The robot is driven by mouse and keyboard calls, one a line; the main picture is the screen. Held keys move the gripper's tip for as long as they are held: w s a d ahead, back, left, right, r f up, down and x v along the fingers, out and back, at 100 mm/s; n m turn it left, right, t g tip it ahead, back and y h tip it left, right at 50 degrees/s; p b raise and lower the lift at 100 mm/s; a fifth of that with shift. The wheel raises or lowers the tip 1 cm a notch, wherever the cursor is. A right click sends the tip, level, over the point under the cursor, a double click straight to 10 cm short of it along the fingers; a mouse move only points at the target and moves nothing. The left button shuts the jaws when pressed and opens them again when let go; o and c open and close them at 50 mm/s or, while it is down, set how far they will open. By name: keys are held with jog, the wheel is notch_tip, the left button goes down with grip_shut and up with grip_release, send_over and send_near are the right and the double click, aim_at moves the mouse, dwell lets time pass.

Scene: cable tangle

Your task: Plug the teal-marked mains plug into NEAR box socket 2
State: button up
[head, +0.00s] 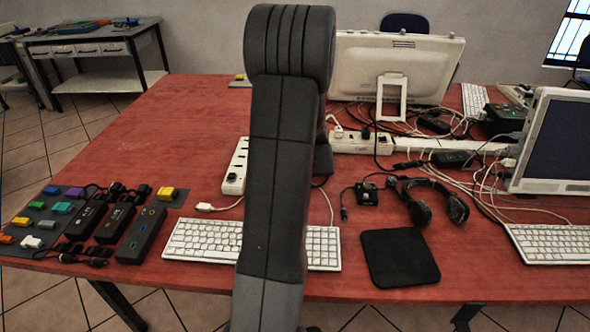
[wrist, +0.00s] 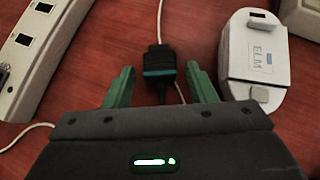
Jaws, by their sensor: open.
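In the wrist view my gripper (wrist: 161,70) is open, with one green finger on each side of a black plug with a teal band (wrist: 159,60). A white socket strip (wrist: 62,18) with dark openings lies to the left of the gripper. In the head view my arm hides the gripper and plug. A white socket box (head: 236,172) stands left of my arm, and another (head: 357,143) lies farther back. I cannot read any NEAR label or socket numbers.
A white block marked ELM (wrist: 255,62) is close to the right finger. A white keyboard (head: 200,240) lies in front, with a black mouse pad (head: 398,258) and headphones (head: 432,202) to the right. Tangled cables cover the back right. Red tabletop is clear at the back left.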

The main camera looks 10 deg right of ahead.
jog(key=c, duration=1.1)
jog(key=shift+o, duration=0.2)
notch_tip(320, 180, up, 7)
jog(key=p, duration=0.6)
jog(key=shift+p, duration=0.4)
